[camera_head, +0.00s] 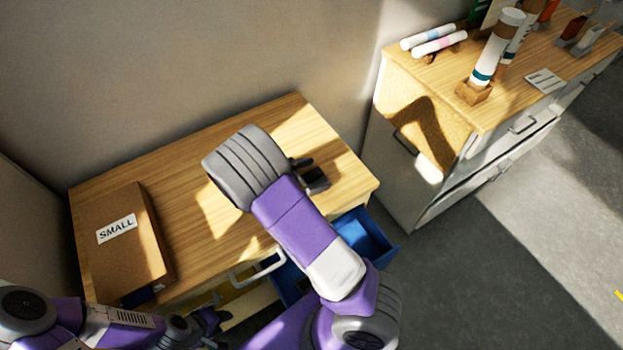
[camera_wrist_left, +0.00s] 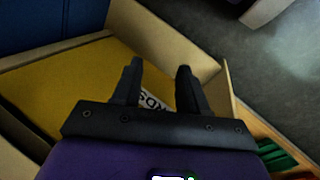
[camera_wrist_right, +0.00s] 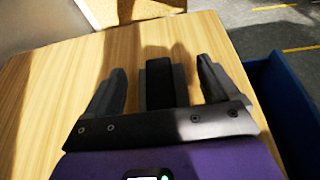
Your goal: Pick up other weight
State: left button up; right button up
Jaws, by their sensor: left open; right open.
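A dark block (camera_wrist_right: 158,82), which looks like a weight, stands on the wooden table between the two fingers of my right gripper (camera_wrist_right: 164,88). The fingers are open, with a gap showing on each side of the block. In the head view my right gripper (camera_head: 308,172) is at the table's right part, mostly behind my own wrist, and I cannot clearly tell block from fingers there. My left gripper (camera_wrist_left: 156,82) is open and empty over an open drawer with a yellow sheet (camera_wrist_left: 75,85) and a partly hidden label (camera_wrist_left: 152,101). It also shows in the head view (camera_head: 208,325).
A brown box labelled SMALL (camera_head: 125,245) lies on the left of the table (camera_head: 300,125). A blue drawer (camera_head: 365,235) is open at the table's front right. A cabinet (camera_head: 395,150) with paper rolls (camera_head: 497,48) stands to the right. The wall is behind the table.

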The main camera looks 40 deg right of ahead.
jog(key=shift+s+d+f, duration=0.1)
jog(key=shift+d, duration=0.3)
jog(key=shift+c, duration=0.3)
jog(key=c, duration=1.4)
jog(key=shift+c, duration=0.2)
